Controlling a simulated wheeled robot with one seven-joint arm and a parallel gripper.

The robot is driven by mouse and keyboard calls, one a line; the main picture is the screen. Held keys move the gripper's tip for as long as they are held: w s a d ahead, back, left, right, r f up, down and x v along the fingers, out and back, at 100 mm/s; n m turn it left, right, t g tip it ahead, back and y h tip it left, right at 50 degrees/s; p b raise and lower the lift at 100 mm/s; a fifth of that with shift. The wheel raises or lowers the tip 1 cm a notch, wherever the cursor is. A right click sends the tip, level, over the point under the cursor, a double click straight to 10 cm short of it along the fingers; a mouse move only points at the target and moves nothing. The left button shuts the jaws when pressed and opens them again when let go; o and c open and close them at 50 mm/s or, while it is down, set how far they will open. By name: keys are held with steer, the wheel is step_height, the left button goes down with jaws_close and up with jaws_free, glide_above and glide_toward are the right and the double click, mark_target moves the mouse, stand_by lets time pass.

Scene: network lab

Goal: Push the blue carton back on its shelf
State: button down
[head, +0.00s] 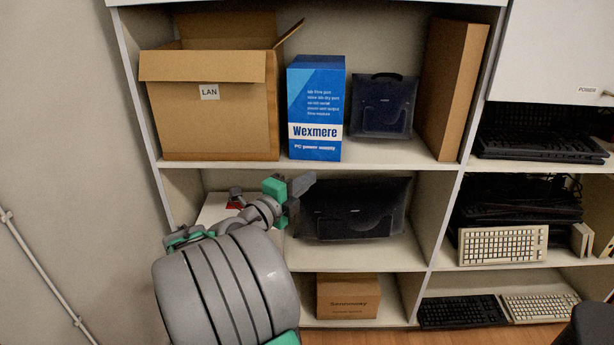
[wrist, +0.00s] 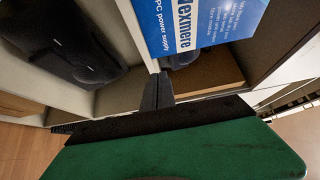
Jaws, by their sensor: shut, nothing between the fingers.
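The blue carton (head: 316,108), marked Wexmere PC power supply, stands upright on the upper shelf (head: 370,153) in the head view. Its front face is close to the shelf's front edge. It also shows in the wrist view (wrist: 205,22), turned on its side by the camera's roll. My gripper (head: 301,186) is below the carton, in front of the shelf board and the lower compartment. In the wrist view my gripper's fingers (wrist: 157,90) are together, with nothing between them, and overlap the picture just below the carton. I cannot tell whether they touch the shelf edge.
An open LAN box (head: 215,115) stands left of the carton. A dark document case (head: 383,106) and a tall brown box (head: 453,90) stand to its right. Keyboards (head: 502,244) fill the right-hand shelves.

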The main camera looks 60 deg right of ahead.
glide_toward(329, 155)
steer(key=s+d, duration=0.3)
steer(key=s, duration=0.1)
steer(key=shift+w+d+f+p, duration=0.1)
steer(key=shift+w+d+p, duration=0.35)
steer(key=shift+w+d, duration=1.1)
